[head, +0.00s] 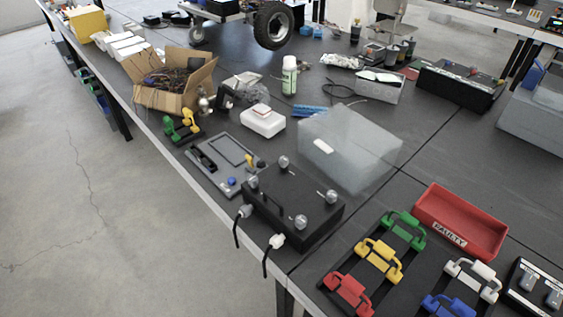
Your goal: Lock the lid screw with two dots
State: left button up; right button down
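A black box (292,210) with a flat lid sits at the front edge of the dark table, in the middle of the head view. Silvery lid screws stand at its corners: a back one (284,162), a left one (253,182), a right one (331,196) and a front one (300,222). The dot marks are too small to make out, so I cannot tell which screw has two dots. Two white plugs with black cables, one on the left (244,211) and one in front (276,241), are on the box's near side. Neither gripper shows.
A grey panel device (225,163) lies close left of the box. A translucent bin (350,150) stands close behind it. Coloured clamp handles (380,260) and a red tray (461,220) are to the right. A cardboard box of wires (172,83) stands farther back left.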

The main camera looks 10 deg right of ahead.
aim_at(300, 221)
jog(key=j+z, duration=0.1)
jog(key=z, duration=0.3)
jog(key=k+z, duration=0.15)
jog(key=z, duration=0.25)
jog(key=k+z, duration=0.1)
jog(key=z, duration=0.35)
jog(key=k+z, duration=0.1)
jog(key=z, duration=0.3)
jog(key=k, duration=0.1)
